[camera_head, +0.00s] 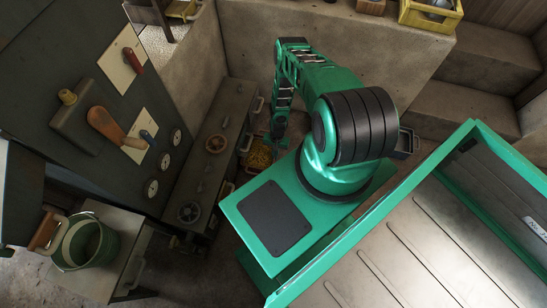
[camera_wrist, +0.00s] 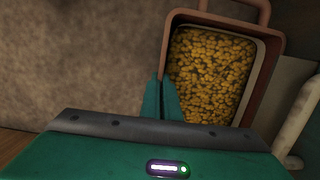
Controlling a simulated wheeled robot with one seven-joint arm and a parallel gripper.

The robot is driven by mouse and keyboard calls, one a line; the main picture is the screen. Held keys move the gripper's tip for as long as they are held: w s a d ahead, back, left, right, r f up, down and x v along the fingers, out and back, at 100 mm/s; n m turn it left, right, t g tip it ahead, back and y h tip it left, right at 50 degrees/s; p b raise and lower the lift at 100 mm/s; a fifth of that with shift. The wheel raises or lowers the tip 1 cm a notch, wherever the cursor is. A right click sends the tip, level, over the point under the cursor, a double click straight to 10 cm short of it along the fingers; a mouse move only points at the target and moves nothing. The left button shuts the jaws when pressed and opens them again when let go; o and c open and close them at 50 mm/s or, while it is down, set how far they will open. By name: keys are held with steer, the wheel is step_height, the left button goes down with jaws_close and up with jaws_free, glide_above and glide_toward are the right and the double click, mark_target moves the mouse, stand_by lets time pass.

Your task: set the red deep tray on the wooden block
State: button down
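The red deep tray (camera_wrist: 275,70) is at the upper right of the wrist view, full of yellow, grain-like pieces, with a loop handle at its far end. In the head view its yellow contents (camera_head: 260,155) show low down beside the row of cabinets. My gripper (camera_wrist: 162,103) is at the tray's left wall, one finger outside and one inside, close together with the wall between them. In the head view my gripper (camera_head: 276,143) is at the tray's right edge. A small brown block (camera_head: 371,6) on the ledge at the top may be the wooden block; it is cut off.
A dark panel with levers and gauges (camera_head: 110,90) stands at the left. A green bucket (camera_head: 86,243) sits on a pale stand below it. Low cabinets with handles (camera_head: 215,150) run close beside the tray. A yellow crate (camera_head: 430,15) is on the stone ledge (camera_head: 300,25).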

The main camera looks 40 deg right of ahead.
steer(key=shift+f, duration=0.4)
steer(key=c, duration=2)
jaws_free()
steer(key=shift+f, duration=0.15)
